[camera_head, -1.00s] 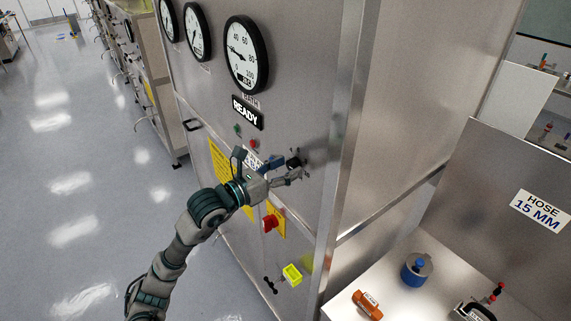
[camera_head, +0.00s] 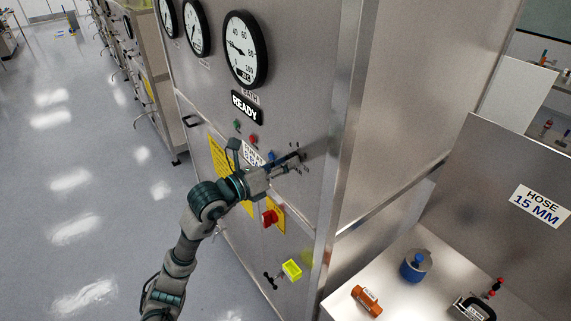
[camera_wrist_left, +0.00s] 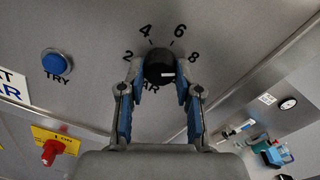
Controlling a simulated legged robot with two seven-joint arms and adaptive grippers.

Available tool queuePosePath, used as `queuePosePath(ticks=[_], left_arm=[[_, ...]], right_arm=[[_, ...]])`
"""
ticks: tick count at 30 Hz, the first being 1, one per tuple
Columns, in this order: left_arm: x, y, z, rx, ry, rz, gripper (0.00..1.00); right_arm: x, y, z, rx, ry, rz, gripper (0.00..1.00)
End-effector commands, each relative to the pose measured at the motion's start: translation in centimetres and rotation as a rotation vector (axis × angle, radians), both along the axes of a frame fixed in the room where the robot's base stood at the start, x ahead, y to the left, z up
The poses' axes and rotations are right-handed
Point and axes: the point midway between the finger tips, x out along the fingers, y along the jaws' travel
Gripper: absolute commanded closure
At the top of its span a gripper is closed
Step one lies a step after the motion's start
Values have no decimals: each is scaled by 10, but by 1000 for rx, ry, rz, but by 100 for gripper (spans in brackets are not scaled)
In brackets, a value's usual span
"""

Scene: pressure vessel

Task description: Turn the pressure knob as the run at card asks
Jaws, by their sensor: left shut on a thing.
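The black pressure knob (camera_wrist_left: 159,65) sits on the steel panel with the marks 2, 4, 6 and 8 around its top. A short white line shows at the lower right of its face. My left gripper (camera_wrist_left: 157,82) is shut on the knob, with one finger on each side; it covers part of the BAR lettering. In the head view my left gripper (camera_head: 296,159) is at the panel and mostly hides the knob. The white run at card (camera_head: 253,155) is partly behind my arm, and its number cannot be read. My right gripper is not in view.
A blue TRY button (camera_wrist_left: 56,65) is left of the knob. A red switch on a yellow plate (camera_head: 269,217) is below my wrist. Round gauges, such as the nearest one (camera_head: 245,49), and a READY sign (camera_head: 246,106) are above. A bench (camera_head: 339,303) stands at right.

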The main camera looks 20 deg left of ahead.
Motion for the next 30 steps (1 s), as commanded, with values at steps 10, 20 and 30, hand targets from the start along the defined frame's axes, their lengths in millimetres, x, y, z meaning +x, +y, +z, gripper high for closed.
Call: queuePosePath(ticks=[10,20,30], left_arm=[[1,2,1,-10,5,4,52],[-1,1,1,-8,6,2,41],[-41,32,0,-7,7,6,41]], right_arm=[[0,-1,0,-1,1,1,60],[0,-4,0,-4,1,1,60],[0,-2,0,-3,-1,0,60]])
